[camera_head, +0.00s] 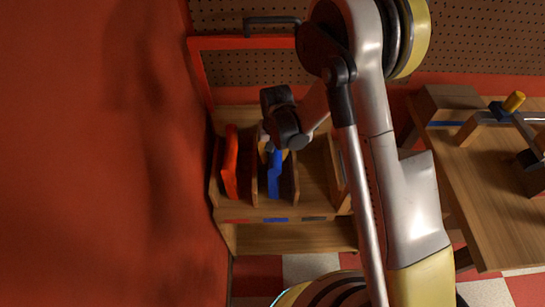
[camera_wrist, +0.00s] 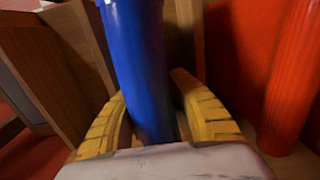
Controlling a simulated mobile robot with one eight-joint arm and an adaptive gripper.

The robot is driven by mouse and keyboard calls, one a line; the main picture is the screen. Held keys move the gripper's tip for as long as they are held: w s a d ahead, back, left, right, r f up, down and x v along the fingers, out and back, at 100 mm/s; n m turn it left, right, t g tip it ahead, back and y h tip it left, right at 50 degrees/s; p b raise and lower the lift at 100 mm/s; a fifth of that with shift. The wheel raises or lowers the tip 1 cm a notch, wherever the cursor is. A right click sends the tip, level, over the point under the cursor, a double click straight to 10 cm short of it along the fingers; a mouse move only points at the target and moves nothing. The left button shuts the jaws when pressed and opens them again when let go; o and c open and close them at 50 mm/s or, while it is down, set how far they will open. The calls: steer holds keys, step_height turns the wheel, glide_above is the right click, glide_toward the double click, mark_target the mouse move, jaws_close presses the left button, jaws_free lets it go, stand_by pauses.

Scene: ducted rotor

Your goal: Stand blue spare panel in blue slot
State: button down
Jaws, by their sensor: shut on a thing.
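The blue spare panel (camera_head: 274,172) stands upright between wooden dividers in the rack's middle slot, in the head view. A blue mark (camera_head: 276,220) is on the rack's front edge below that slot. My gripper (camera_head: 273,150) is at the panel's back end, partly hidden by my wrist. In the wrist view the yellow fingers of my gripper (camera_wrist: 155,115) lie on both sides of the blue panel (camera_wrist: 140,60) and are shut on it. The panel's lower edge is hidden, so I cannot tell whether it touches the slot floor.
A red panel (camera_head: 231,165) stands in the slot to the left; it also shows in the wrist view (camera_wrist: 292,75). The wooden rack (camera_head: 290,237) stands beside a red wall (camera_head: 120,150). A workbench (camera_head: 490,190) with tools is at the right. A pegboard (camera_head: 240,70) is behind.

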steer(key=c, duration=1.2)
jaws_free()
steer(key=shift+f, duration=0.1)
steer(key=r+p, duration=0.1)
steer(key=r, duration=0.3)
steer(key=r+p, duration=0.2)
steer(key=r, duration=0.2)
steer(key=r+p, duration=0.2)
steer(key=r, duration=0.2)
steer(key=shift+d+r, duration=0.25)
steer(key=shift+r, duration=0.05)
steer(key=s+d+r+t, duration=0.25)
steer(key=d+r, duration=0.25)
steer(key=r, duration=0.6)
steer(key=s+d+r+t, duration=0.2)
steer(key=s+d+r, duration=0.3)
steer(key=s, duration=0.2)
steer(key=s+d+r+t, duration=0.2)
steer(key=s+d+r, duration=0.3)
steer(key=s, duration=0.3)
steer(key=shift+s+r+t, duration=0.15)
steer(key=shift+r+t, duration=0.2)
steer(key=shift+r, duration=0.1)
